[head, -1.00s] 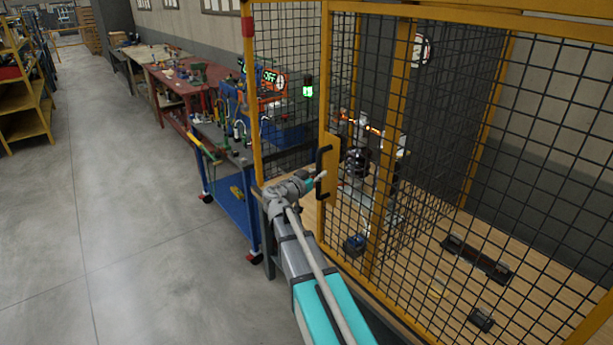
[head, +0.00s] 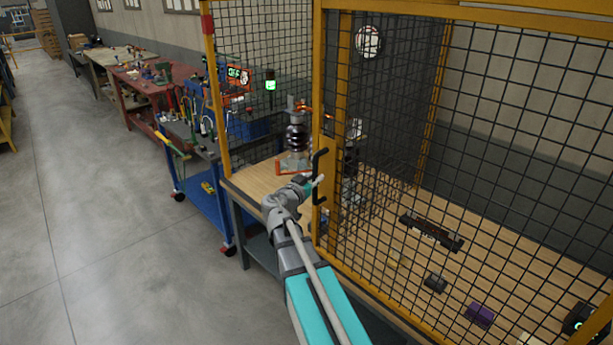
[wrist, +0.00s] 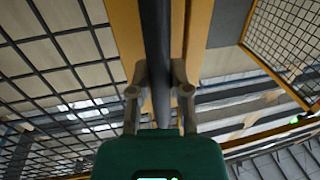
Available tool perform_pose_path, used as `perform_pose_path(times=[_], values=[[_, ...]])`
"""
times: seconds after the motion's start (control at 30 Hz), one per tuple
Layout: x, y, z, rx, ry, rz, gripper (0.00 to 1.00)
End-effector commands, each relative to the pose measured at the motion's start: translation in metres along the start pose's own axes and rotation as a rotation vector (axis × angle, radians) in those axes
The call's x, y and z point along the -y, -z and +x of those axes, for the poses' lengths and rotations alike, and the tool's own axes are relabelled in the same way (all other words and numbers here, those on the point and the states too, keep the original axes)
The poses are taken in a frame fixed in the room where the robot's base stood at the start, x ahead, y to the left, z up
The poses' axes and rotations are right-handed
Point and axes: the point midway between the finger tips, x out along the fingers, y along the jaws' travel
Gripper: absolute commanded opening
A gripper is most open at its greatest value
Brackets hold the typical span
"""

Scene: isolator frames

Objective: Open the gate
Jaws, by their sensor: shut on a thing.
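The gate (head: 455,120) is a yellow-framed black mesh panel filling the right of the head view. Its black C-shaped handle (head: 317,178) is on the left upright of its frame. My gripper (head: 314,183) is at the handle. In the wrist view, the two fingers of my gripper (wrist: 160,85) close around the dark handle bar (wrist: 157,40), one on each side. A gap shows between the gate's left upright and the yellow corner post (head: 215,100). The exact contact at the fingertips is small in the head view.
Behind the gate is a wooden table with a dark insulator (head: 296,137) in the gap, a dark bar (head: 432,232) and small blocks. A blue cart (head: 208,200) and a red bench (head: 150,85) stand at left. The grey floor (head: 95,220) is clear.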

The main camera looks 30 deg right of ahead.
Motion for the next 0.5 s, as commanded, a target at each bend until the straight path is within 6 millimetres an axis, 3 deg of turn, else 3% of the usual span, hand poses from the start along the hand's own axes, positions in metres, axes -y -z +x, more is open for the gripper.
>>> perform_pose_path(times=[0.4, 0.43, 0.5], values=[[-0.0020, 0.0004, -0.0003, -0.001, 0.001, 0.000, 0.00], [-0.0019, 0.0004, -0.0004, -0.001, 0.001, 0.000, 0.30], [-0.0017, 0.0004, -0.0007, -0.001, 0.002, 0.000, 0.43]])
